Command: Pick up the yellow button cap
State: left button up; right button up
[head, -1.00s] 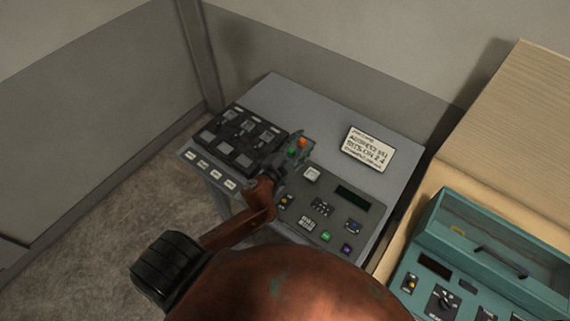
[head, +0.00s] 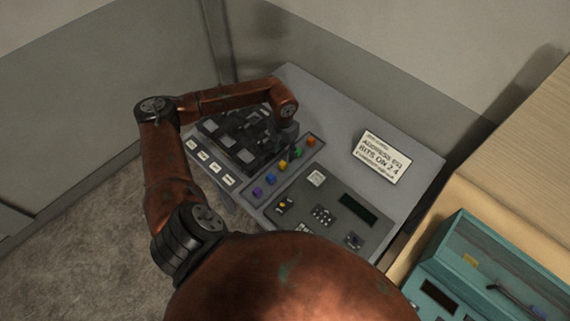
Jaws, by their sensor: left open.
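The yellow button cap (head: 283,166) sits in a narrow tray (head: 319,137) on the grey console, in a row between a green cap (head: 297,153) and a blue cap (head: 270,179). My left gripper (head: 283,146) is open and points down just behind and beside the row, near the green and yellow caps. Its fingers are dark and partly lost against the black switch panel. It appears empty, and the yellow cap shows clear of it. My right gripper is not in view.
An orange cap (head: 311,141) and a purple cap (head: 257,193) end the row. The black switch panel (head: 215,127) lies left. A teal box (head: 500,260) stands on the wooden bench at the right.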

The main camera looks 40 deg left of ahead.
aim_at(283, 163)
pick_arm(q)
jog(key=f, duration=0.2)
jog(key=f+p, duration=0.1)
jog(key=f, duration=0.1)
jog(key=f+p, duration=0.1)
jog(key=f, duration=0.2)
jog(key=shift+a, duration=0.3)
jog(key=shift+f, duration=0.3)
grip_shut()
